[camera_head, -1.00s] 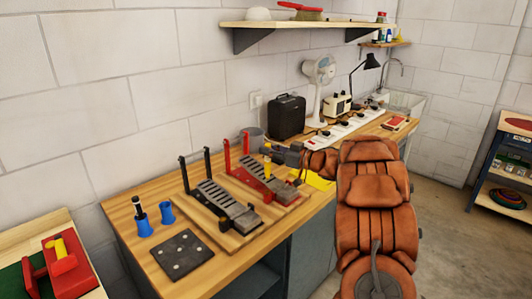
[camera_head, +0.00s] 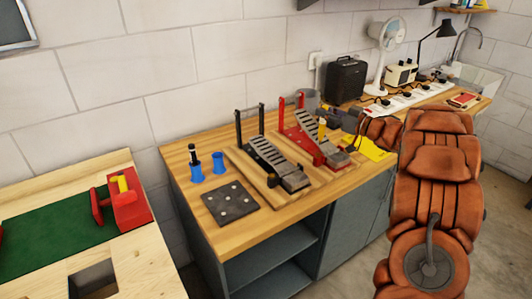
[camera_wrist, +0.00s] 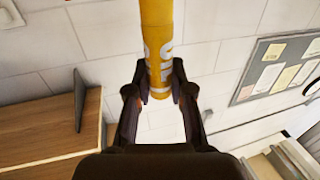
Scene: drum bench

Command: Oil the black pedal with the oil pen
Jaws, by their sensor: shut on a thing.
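The black pedal (camera_head: 268,153) stands on a wooden board on the bench, left of the red pedal (camera_head: 313,142). My gripper (camera_head: 328,118) is over the red pedal, to the right of the black pedal. It is shut on a yellow pen (camera_head: 322,129), held roughly upright with its lower end near the red pedal; I cannot tell whether they touch. In the wrist view the yellow pen (camera_wrist: 160,45), with pale letters, sits between the dark fingertips (camera_wrist: 160,85). Its tip is not visible there.
Two blue holders stand left of the pedals: the left one (camera_head: 196,173) bears a dark pen with a yellow band (camera_head: 192,152), the right one (camera_head: 218,163) looks empty. A dark plate (camera_head: 230,203) lies in front. A yellow sheet (camera_head: 370,148) lies to the right.

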